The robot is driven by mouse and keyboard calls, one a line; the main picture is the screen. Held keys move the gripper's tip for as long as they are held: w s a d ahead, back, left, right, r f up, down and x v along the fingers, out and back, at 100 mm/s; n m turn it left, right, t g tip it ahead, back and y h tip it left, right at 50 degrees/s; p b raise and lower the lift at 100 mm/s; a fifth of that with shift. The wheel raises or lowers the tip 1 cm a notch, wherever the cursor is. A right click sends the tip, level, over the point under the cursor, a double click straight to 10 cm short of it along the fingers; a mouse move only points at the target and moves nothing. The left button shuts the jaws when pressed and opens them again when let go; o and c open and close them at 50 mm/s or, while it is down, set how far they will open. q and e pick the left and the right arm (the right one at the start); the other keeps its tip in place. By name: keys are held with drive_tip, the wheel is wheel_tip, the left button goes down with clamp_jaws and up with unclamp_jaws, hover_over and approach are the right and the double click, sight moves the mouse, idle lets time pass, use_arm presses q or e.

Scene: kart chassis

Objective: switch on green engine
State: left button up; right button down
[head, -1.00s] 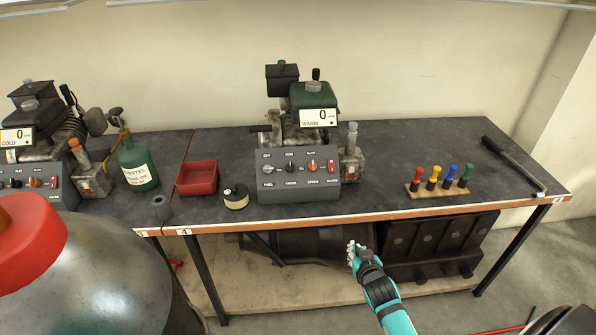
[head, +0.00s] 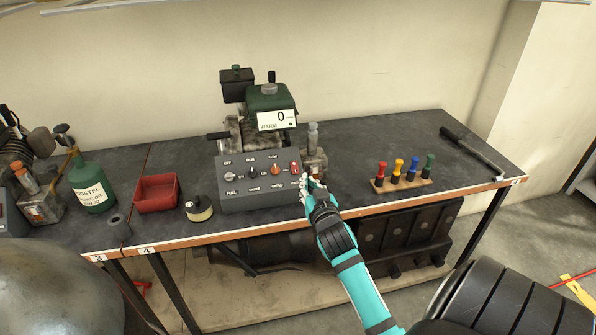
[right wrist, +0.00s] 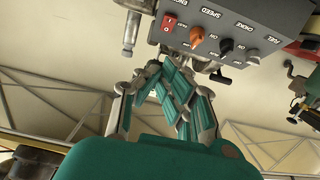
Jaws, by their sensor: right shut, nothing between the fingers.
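The green engine (head: 268,98) stands on the workbench, with a display reading 0 on its front. Its grey control box (head: 258,203) has labelled knobs, an orange knob (head: 275,170) and a red rocker switch (head: 294,168) at its right end. The red switch (right wrist: 169,23) and the orange knob (right wrist: 197,38) also show in the right wrist view. My right gripper (head: 311,184) is shut and empty, at the right front corner of the control box, just below the red switch. In the right wrist view its fingers (right wrist: 178,88) are below the panel. My left gripper is out of view.
A red tray (head: 157,207), a tape roll (head: 199,209) and a green bottle (head: 93,188) are left of the box. A wooden rack with coloured handles (head: 402,183) and a black-handled tool (head: 470,152) are at the right. Dark bench surface lies between.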

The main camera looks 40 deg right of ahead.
approach(295, 163)
wheel_tip(295, 163, up, 3)
drive_tip(key=w, duration=0.2)
drive_tip(key=shift+w+d+f, duration=0.6)
drive_tip(key=shift+f, duration=0.3)
drive_tip(key=shift+w+d+f, duration=0.6)
drive_tip(key=shift+d+f, duration=0.05)
drive_tip(key=shift+f, duration=0.25)
